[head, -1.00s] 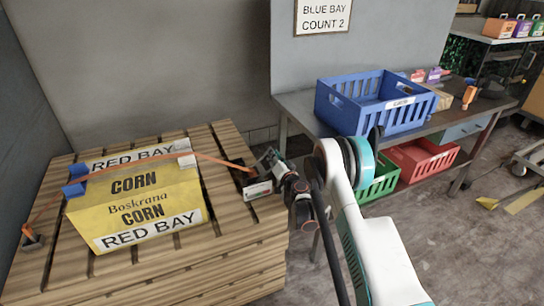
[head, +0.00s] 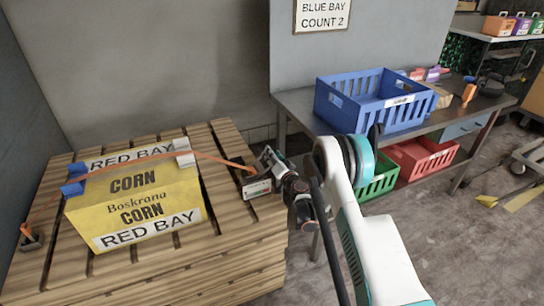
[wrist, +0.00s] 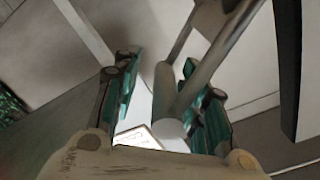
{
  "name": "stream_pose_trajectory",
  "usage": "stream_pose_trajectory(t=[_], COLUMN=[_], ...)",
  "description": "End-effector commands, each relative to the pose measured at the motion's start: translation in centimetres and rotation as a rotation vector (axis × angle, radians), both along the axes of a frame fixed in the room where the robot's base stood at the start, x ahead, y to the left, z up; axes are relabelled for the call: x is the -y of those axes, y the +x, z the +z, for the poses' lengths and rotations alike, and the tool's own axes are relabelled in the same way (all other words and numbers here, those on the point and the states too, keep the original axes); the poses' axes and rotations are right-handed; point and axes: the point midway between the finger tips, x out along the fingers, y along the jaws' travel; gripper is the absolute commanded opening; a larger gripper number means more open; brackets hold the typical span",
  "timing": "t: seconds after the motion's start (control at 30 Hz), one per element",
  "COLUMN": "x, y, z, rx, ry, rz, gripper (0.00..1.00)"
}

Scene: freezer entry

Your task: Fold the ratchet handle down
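A yellow corn box (head: 135,207) sits on the wooden pallet (head: 228,145), with an orange strap (head: 128,160) across its top. The strap runs right to the ratchet (head: 257,189), which has a pale label and is partly hidden by my gripper (head: 268,163). In the wrist view a grey metal handle frame with a round bar (wrist: 168,95) stands between the teal-padded fingers of my gripper (wrist: 162,95). The fingers are apart. The bar lies nearer the right finger; I cannot tell whether they touch.
A grey table (head: 297,107) right of the pallet holds a blue crate (head: 350,112). Green (head: 378,186) and red (head: 425,160) crates stand below it. A white corner guard (head: 183,152) and a blue one (head: 73,187) sit under the strap.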

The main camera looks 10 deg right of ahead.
Motion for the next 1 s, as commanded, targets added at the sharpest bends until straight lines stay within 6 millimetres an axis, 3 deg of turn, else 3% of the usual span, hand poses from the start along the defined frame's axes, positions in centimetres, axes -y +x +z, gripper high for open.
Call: stream_pose_trajectory(t=[0.3, 0.47, 1.0], x=[1.4, 1.8, 1.9], y=[-4.7, -6.3, -6.7], z=[0.0, -0.1, 0.0], rx=[-0.001, 0.000, 0.000], ry=[0.000, 0.000, -0.001], rz=[-0.001, 0.000, 0.000], gripper=[0.40, 0.40, 0.40])
